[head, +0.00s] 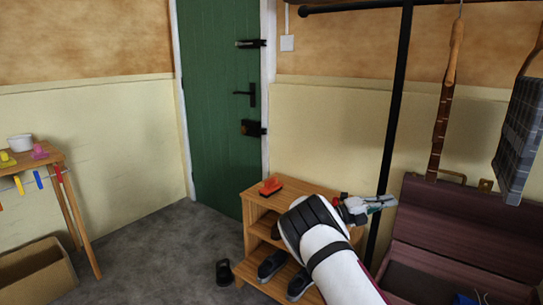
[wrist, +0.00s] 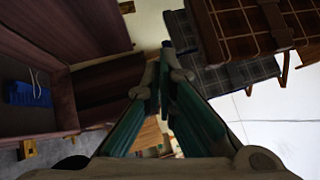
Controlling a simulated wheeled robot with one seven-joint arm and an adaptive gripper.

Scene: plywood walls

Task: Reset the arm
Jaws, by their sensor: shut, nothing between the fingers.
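My gripper (head: 388,202) is at the end of my white arm, in front of the right wall and close to a black upright pole. Its fingers point right, toward the space above an open dark red trunk (head: 470,225). In the wrist view the fingers of my gripper (wrist: 165,52) meet at the tips and hold nothing. The arm stretches forward over the right part of a wooden shoe rack (head: 262,211) and hides some of it.
A brown strap (head: 443,118) and a plaid cloth (head: 522,125) hang right of the black pole (head: 392,130). A small table (head: 58,158) stands left. Grey floor (head: 150,250) is open before the green door (head: 222,100).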

